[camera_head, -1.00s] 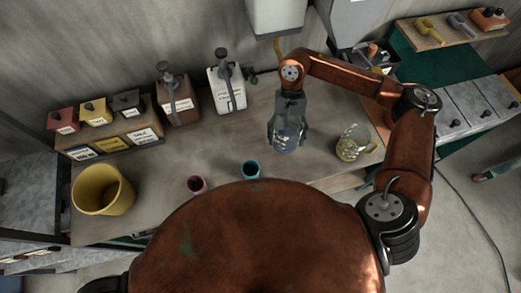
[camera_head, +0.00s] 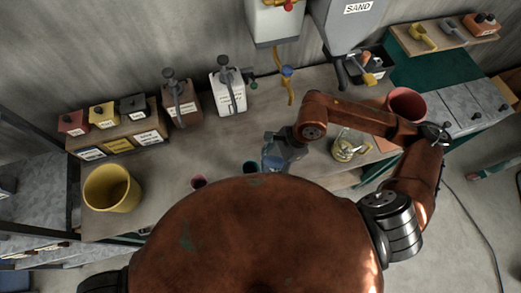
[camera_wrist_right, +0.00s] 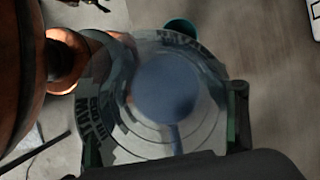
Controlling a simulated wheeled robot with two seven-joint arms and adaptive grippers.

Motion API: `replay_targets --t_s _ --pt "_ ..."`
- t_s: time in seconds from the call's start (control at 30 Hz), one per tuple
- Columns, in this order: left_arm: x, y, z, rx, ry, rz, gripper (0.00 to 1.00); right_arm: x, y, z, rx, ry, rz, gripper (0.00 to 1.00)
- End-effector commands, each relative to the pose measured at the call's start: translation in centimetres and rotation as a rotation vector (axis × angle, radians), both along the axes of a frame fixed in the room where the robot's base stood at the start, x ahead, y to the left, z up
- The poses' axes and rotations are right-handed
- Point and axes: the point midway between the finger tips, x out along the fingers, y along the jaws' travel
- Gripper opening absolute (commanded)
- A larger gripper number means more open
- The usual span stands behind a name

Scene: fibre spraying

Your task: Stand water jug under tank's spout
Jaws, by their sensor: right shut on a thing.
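The water jug (camera_head: 270,157), clear with a blue tint, is held by my right gripper (camera_head: 281,152) above the near part of the bench; it also shows large in the right wrist view (camera_wrist_right: 165,90), between the fingers. The gripper is shut on it. The white tank (camera_head: 272,25) hangs on the back wall with a red tap (camera_head: 290,5). My left gripper is out of view.
A second glass jug with yellow contents (camera_head: 347,148) stands right of my gripper, close to my arm. White and brown pump canisters (camera_head: 228,95) stand at the back. Teal (camera_head: 251,167) and pink (camera_head: 198,182) cups stand in front. Bare bench (camera_head: 225,140) lies left of the jug.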

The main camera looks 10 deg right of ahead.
Motion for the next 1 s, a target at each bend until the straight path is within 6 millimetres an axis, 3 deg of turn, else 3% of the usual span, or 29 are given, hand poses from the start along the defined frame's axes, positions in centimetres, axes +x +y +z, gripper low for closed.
replay_targets --t_s 0.2,0.43,0.77,1.0 --pt "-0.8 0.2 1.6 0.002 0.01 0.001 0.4 5.3 0.1 -2.0 0.0 0.003 -0.004 0.39" --pt "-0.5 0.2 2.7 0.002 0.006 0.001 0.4 9.2 0.1 -6.0 0.001 0.005 -0.001 0.39" --pt "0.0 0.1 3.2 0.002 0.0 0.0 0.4 11.4 0.1 -8.8 0.0 0.003 0.001 0.39" --pt "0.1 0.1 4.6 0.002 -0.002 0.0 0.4 11.4 0.1 -11.5 0.0 0.001 0.002 0.39"
